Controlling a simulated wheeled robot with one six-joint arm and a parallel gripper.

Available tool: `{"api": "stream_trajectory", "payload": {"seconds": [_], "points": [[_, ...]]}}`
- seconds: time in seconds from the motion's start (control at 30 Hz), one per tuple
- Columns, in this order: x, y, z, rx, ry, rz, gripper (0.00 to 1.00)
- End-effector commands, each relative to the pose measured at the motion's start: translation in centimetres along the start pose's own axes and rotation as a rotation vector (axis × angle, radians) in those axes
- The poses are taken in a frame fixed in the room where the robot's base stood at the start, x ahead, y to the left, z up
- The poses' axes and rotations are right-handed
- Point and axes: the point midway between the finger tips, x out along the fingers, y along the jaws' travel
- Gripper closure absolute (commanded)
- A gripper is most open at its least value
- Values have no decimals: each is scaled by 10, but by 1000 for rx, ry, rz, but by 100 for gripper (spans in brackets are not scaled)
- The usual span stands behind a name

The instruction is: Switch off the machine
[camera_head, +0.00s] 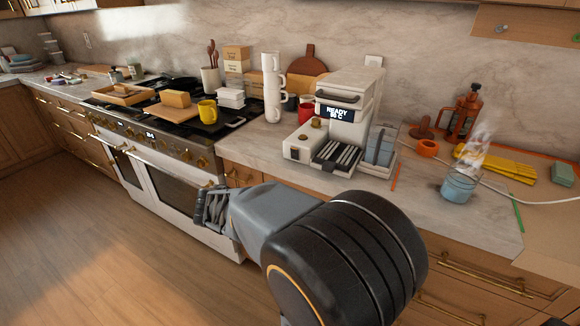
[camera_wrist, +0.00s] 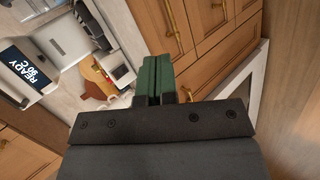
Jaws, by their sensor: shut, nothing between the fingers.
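The machine, a white and grey coffee machine (camera_head: 349,105), stands upright on the counter in the head view. Its dark display reads "READY" with a temperature below it. The machine's display (camera_wrist: 22,71) also shows at the left edge of the wrist view, turned sideways. My gripper (camera_head: 207,209) is in front of the counter, left of and below the machine and apart from it, before the oven front. In the wrist view my gripper (camera_wrist: 159,78) has its green fingers together with nothing between them.
White stacked cups (camera_head: 272,90) stand left of the machine. A blue container (camera_head: 380,146) is close on its right. The stove (camera_head: 160,128) is left; the floor is open.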

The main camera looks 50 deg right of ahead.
Motion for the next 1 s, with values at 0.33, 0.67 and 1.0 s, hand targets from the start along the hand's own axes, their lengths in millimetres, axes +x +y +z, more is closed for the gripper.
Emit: {"api": "stream_trajectory", "payload": {"seconds": [0.33,0.67,1.0], "points": [[69,38,-78,-68,140,639,100],[77,39,-114,-95,284,817,100],[77,40,-116,-96,291,823,100]]}}
